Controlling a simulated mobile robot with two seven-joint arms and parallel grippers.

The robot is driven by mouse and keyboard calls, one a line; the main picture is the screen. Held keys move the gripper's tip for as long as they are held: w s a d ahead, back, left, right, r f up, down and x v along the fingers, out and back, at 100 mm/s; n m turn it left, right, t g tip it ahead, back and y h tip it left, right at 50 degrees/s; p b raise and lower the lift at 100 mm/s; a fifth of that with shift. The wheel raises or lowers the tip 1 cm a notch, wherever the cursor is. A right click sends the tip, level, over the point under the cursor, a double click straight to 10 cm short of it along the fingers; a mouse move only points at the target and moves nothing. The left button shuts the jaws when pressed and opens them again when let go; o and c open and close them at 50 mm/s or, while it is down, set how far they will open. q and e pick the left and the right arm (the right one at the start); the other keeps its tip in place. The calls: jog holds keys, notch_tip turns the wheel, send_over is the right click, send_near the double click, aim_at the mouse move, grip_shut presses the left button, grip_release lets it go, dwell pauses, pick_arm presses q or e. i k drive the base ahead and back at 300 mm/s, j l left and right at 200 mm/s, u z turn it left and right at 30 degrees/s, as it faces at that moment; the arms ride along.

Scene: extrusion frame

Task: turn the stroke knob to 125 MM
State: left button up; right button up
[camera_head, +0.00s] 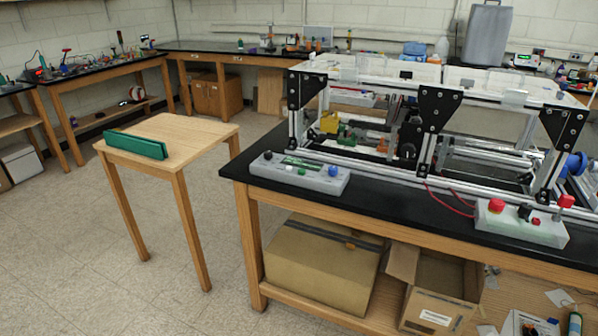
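A grey control box (299,173) lies on the black bench top, in front of the extrusion frame. It carries a dark display (303,163), small buttons and a blue knob (333,172). A second grey control box (521,222) stands further right, with a red mushroom button (496,206), a black knob (525,212), a small red button and a red lever (566,202). No label or scale is readable at this size, so I cannot tell which knob is the stroke knob or where it points. Neither of my grippers is in view.
The aluminium extrusion frame (430,92) with black brackets stands on the black bench (400,205). Cardboard boxes (322,264) sit on its lower shelf. A small wooden table (190,135) with a green object (135,145) stands left. Open floor (100,270) lies at front left.

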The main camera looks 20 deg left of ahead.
aim_at(333, 171)
jog(key=i+l, duration=0.3)
jog(key=i+l+u, duration=0.55)
jog(key=i+l, duration=0.15)
